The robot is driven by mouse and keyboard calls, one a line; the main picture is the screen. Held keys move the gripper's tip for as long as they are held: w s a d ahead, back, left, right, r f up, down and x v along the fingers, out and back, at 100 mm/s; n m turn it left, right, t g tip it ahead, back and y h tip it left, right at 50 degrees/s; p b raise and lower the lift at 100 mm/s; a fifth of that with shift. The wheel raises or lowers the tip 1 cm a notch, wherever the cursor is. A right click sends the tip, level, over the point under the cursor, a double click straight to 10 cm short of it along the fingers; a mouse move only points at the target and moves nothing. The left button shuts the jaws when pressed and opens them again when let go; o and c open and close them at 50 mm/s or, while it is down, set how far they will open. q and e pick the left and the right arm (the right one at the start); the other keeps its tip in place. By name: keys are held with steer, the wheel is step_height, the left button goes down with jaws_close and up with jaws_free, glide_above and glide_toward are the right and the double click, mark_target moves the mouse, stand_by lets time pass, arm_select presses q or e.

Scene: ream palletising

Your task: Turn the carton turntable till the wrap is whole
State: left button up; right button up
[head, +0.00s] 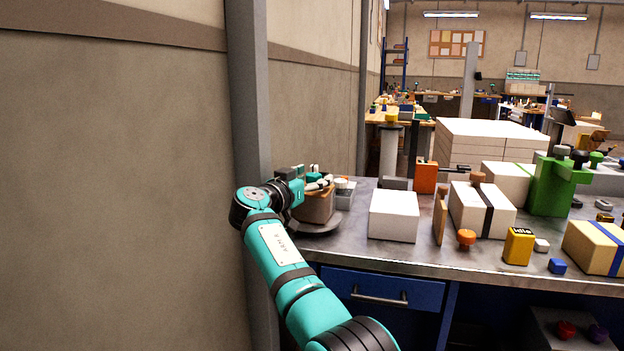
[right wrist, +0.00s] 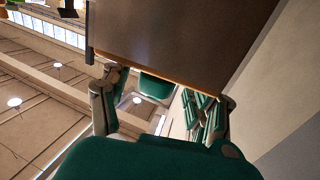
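A brown carton (head: 316,208) stands on a round grey turntable (head: 322,229) at the left end of the bench. My right gripper (head: 320,183) is at the carton's upper part, its arm reaching in from below. In the right wrist view, the carton's broad brown face (right wrist: 180,40) fills the upper middle, close to the fingers. The two fingers of the right gripper (right wrist: 163,100) stand wide apart, with nothing visibly clamped between them. Whether they touch the carton cannot be told. I cannot make out how much wrap is on it. My left gripper is not in view.
The wall and a grey post (head: 248,90) are close on the left. A white ream (head: 394,215) lies right of the turntable, and a banded ream (head: 482,208) further right.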

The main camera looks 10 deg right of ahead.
steer(key=shift+d+r, duration=0.1)
steer(key=shift+d, duration=0.1)
steer(key=shift+r, duration=0.25)
step_height(320, 180, up, 9)
steer(key=shift+r, duration=0.15)
steer(key=shift+w, duration=0.1)
stand_by(0.3)
